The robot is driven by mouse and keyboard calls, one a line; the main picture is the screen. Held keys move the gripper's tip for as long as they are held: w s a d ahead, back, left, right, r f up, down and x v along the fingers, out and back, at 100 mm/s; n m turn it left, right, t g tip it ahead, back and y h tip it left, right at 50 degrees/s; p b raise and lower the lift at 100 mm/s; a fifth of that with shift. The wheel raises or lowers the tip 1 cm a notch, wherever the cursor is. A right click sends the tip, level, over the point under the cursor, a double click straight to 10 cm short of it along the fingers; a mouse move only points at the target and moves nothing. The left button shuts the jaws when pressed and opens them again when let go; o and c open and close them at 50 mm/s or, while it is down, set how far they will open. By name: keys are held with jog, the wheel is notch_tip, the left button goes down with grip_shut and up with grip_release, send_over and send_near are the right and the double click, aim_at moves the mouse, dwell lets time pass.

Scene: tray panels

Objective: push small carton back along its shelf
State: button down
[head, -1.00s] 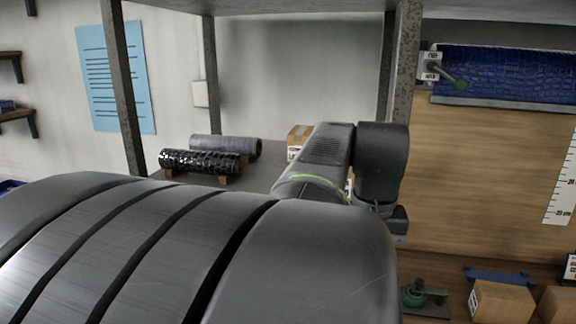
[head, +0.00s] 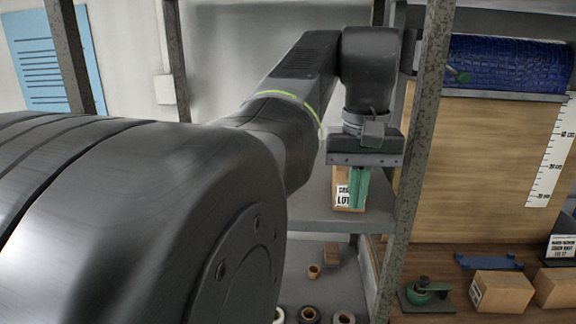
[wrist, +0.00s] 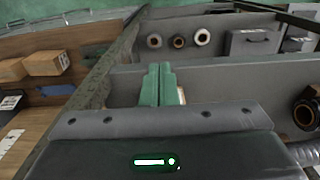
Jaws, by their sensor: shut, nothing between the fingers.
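The small carton (head: 342,196) is a brown box with a white printed label, standing on the grey shelf (head: 330,217) beside a metal upright. My gripper (head: 358,190) points down with its green fingers together and empty. The fingers overlap the right part of the carton in the head view and hide some of it. I cannot tell whether they touch it. In the wrist view the shut fingers (wrist: 158,82) are at the middle, and only a thin sliver of the carton (wrist: 182,95) shows beside them.
A speckled metal upright (head: 415,160) stands just right of my gripper. A lower shelf holds several rolls (head: 309,314) and a small brown block (head: 331,253). A wooden bench at right carries a green tape dispenser (head: 424,291) and brown boxes (head: 502,291).

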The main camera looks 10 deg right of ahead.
jog(key=w+f, duration=0.1)
jog(key=w+d+f, duration=0.1)
jog(key=w+f, duration=0.1)
jog(key=shift+w+f+p, duration=0.2)
jog(key=shift+f+p, duration=0.05)
jog(key=shift+p, duration=0.15)
jog(key=shift+w, duration=0.25)
